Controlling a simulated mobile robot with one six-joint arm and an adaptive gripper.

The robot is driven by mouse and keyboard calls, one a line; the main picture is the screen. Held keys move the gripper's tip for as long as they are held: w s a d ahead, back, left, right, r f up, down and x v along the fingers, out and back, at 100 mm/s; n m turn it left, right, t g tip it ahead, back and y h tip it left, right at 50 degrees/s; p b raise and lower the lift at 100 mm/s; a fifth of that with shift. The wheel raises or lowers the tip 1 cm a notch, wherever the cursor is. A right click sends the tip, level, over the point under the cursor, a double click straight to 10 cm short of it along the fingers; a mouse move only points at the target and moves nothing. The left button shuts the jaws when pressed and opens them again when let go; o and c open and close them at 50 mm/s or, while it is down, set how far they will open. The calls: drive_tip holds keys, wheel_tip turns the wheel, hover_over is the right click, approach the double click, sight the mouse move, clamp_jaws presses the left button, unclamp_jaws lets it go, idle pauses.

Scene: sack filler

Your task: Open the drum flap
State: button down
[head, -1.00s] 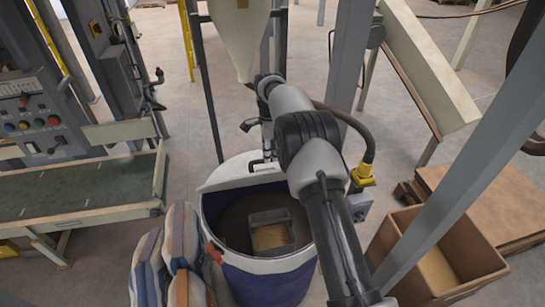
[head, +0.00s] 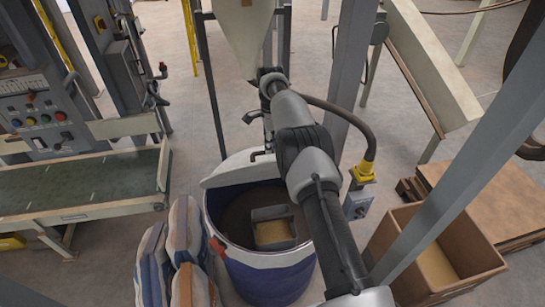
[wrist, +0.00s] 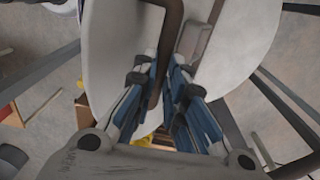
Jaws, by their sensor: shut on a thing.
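The drum (head: 268,278) is blue with a pale rim and stands upright in the middle of the head view. Its pale flap (head: 232,171) stands raised along the far side, and the front part of the drum's mouth is open. In the wrist view the flap (wrist: 112,60) fills the upper middle as a pale plate with a dark bar handle (wrist: 173,28). My gripper (wrist: 163,72) has its blue-padded fingers on either side of this handle and is shut on it. In the head view my gripper (head: 267,142) is at the flap's upper edge, partly hidden by my arm.
A grey scoop (head: 271,231) with grain lies inside the drum. Filled sacks (head: 182,240) stand close on its left. A cardboard box (head: 425,262) and a grey post (head: 470,180) are on the right. A pale hopper (head: 243,35) hangs behind, and a conveyor (head: 85,190) is at left.

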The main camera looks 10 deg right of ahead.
drive_tip(key=shift+s+f, duration=0.1)
drive_tip(key=shift+f, duration=0.6)
drive_tip(key=c, duration=2)
unclamp_jaws()
drive_tip(key=o, duration=0.4)
drive_tip(key=shift+r, duration=0.25)
drive_tip(key=shift+o, duration=0.2)
drive_tip(key=shift+r, duration=0.15)
wheel_tip(320, 180, up, 13)
drive_tip(key=shift+s, duration=0.45)
